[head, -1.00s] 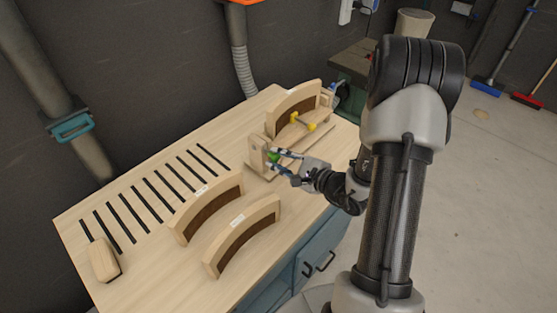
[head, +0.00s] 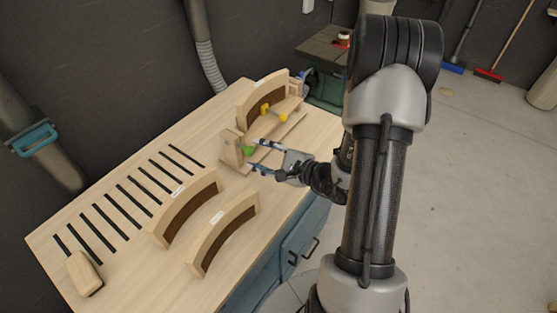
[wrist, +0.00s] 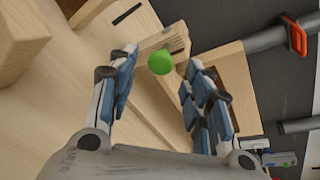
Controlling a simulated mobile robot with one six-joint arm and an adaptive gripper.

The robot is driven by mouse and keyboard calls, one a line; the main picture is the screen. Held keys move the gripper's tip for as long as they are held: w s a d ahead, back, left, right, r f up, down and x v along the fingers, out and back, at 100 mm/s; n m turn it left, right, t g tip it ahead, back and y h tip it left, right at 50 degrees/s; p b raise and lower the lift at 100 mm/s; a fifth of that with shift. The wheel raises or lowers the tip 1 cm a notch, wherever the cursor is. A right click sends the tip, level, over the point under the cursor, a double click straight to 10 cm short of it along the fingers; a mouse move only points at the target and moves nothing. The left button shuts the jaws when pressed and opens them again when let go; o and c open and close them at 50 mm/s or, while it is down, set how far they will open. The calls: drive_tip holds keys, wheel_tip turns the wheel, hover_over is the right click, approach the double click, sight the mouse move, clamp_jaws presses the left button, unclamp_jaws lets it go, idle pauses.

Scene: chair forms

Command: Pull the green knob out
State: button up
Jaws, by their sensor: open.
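The green knob (head: 249,150) sits on the front of a small wooden block (head: 231,148) at one end of a wooden fixture on the bench. My gripper (head: 255,157) is open and empty, with its fingers pointing left toward the knob. In the wrist view, the green knob (wrist: 161,62) shows beyond and between the fingertips of my gripper (wrist: 158,72), nearer the right finger. The wooden block (wrist: 165,40) is behind it. I cannot tell whether a finger touches the knob.
A curved wooden form (head: 264,97) stands in the fixture behind a yellow handle (head: 273,112). Two more curved forms (head: 187,209) (head: 224,234) stand on the wooden bench (head: 130,270) in front. A wooden block-like tool (head: 84,275) lies at the near left. Dark slots line the bench.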

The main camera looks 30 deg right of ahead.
drive_tip(key=v, duration=0.9)
drive_tip(key=shift+s+r, duration=0.1)
